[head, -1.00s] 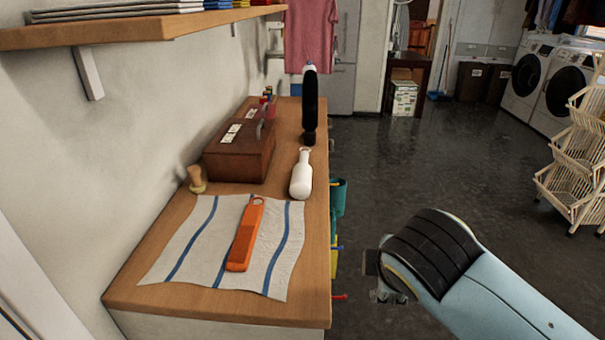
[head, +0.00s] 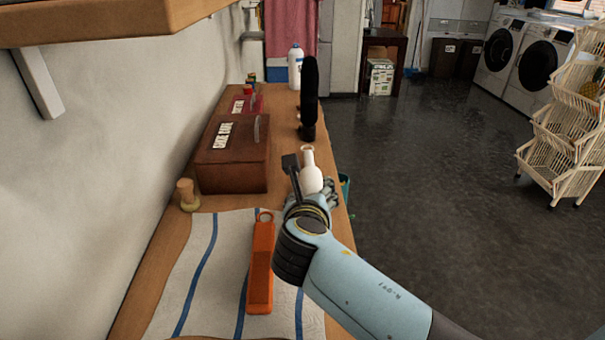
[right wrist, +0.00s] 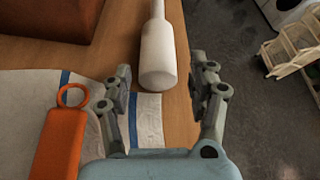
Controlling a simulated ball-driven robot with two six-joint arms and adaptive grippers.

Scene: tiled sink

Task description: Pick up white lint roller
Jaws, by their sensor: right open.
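The white lint roller (head: 311,174) lies on the wooden counter, its handle pointing away from me. Its lower part is hidden behind my right gripper in the head view. In the right wrist view the white roller (right wrist: 158,58) lies just ahead of and between the spread fingers. My right gripper (head: 311,184) is open and empty; it also shows in the right wrist view (right wrist: 163,88). I cannot see my left gripper.
An orange tool (head: 262,262) lies on a striped cloth (head: 186,308) to the left of my right arm. A brown box (head: 233,170), a wooden stamp-like piece (head: 187,194) and an upright black object (head: 309,95) stand on the counter. Dark floor is open to the right.

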